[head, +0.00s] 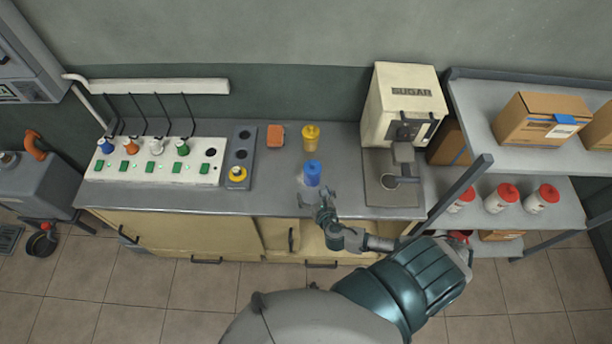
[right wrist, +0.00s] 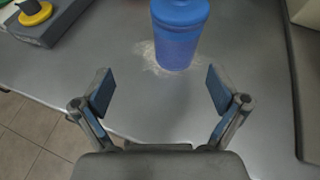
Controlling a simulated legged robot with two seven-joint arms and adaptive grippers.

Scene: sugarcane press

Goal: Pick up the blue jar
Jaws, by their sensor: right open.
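The blue jar (head: 312,173) stands upright on the grey counter (head: 270,192), near its front edge. It also shows at the top of the right wrist view (right wrist: 180,35), with its top cut off and pale powder around its base. My right gripper (head: 317,195) is open and empty just in front of the jar. In the right wrist view the jar stands beyond the two spread fingertips (right wrist: 160,92), roughly centred between them and apart from both. My left gripper is not in view.
The sugar press (head: 402,105) is at right. A panel of coloured knobs (head: 155,161) and a yellow-button box (head: 238,173) are at left. Shelves (head: 520,190) stand far right.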

